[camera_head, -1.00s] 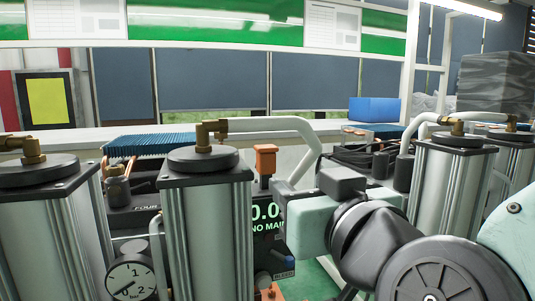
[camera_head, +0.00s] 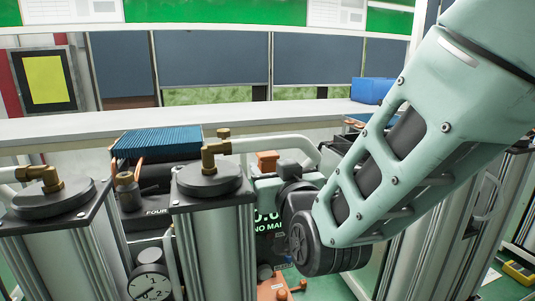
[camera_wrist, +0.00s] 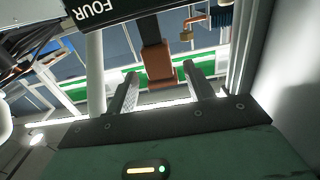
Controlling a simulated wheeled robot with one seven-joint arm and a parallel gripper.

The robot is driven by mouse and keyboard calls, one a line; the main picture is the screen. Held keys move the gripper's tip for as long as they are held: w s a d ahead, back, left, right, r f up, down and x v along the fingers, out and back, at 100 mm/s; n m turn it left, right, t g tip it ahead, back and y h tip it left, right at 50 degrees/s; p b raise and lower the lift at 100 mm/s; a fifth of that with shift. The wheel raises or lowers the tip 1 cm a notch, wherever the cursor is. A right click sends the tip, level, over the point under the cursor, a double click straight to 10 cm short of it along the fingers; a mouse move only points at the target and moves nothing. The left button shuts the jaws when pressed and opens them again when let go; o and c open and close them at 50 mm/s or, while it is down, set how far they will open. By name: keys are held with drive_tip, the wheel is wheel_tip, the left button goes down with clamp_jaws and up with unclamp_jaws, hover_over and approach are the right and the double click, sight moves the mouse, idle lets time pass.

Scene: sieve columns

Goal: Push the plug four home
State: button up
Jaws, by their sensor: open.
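An orange block, which looks like the plug (camera_head: 268,160), stands just right of the near middle column, behind it. In the wrist view the orange plug (camera_wrist: 161,70) hangs on a dark stem between my fingertips. My gripper (camera_wrist: 161,84) is open, with one finger on each side of the plug; I cannot tell whether either touches it. In the head view the fingers are hidden by the column and my wrist. The FOUR label (camera_head: 157,212) is on a dark unit left of the plug, and also shows upside down in the wrist view (camera_wrist: 92,12). The plug's seat is not clearly visible.
Metal columns with brass fittings stand close by, the middle column (camera_head: 214,235) nearest my gripper.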

sight(270, 166)
drive_tip(key=shift+p+x, duration=0.45)
drive_tip(key=shift+x, duration=1.45)
clamp_jaws()
drive_tip(key=shift+s+f+b, duration=0.1)
drive_tip(key=shift+f+b, duration=1.7)
drive_tip(key=shift+b, duration=0.05)
unclamp_jaws()
drive_tip(key=shift+f, duration=0.1)
